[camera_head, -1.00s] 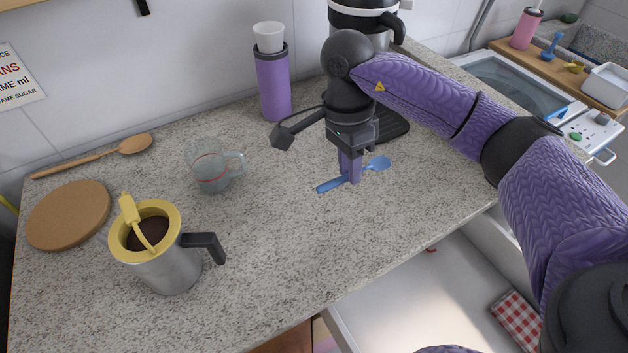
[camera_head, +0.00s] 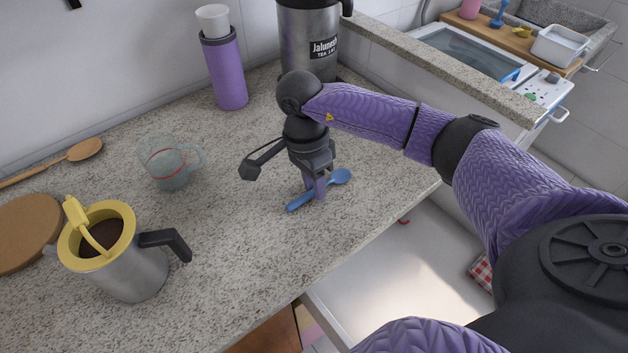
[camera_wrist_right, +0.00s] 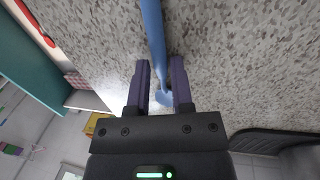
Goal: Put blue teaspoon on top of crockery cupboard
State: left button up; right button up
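The blue teaspoon (camera_head: 298,202) lies on the speckled counter near its front edge, its bowl toward the right in the head view. My right gripper (camera_head: 315,190) points down over its middle, with the fingers around the spoon. In the right wrist view, the blue spoon (camera_wrist_right: 153,30) runs between the two purple fingers of the gripper (camera_wrist_right: 160,82), with a gap visible between them, so it looks open. My left gripper is not in view. I cannot identify the crockery cupboard in these frames.
A steel jug with yellow lid (camera_head: 128,262), a glass measuring cup (camera_head: 172,165), a purple bottle (camera_head: 225,70) and a tea canister (camera_head: 308,40) stand on the counter (camera_head: 240,240). An open white drawer (camera_head: 390,285) sticks out below the front edge.

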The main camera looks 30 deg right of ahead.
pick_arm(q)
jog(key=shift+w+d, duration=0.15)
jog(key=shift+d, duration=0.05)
pick_arm(e)
jog(key=shift+r, duration=0.2)
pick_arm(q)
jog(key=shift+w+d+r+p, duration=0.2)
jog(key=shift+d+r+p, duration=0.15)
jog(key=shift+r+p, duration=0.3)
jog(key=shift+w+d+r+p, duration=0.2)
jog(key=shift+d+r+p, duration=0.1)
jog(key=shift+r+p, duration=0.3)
pick_arm(e)
notch_tip(320, 180, up, 12)
jog(key=w, duration=0.2)
jog(key=shift+w+f, duration=0.15)
jog(key=shift+w, duration=0.05)
jog(key=shift+a, duration=0.1)
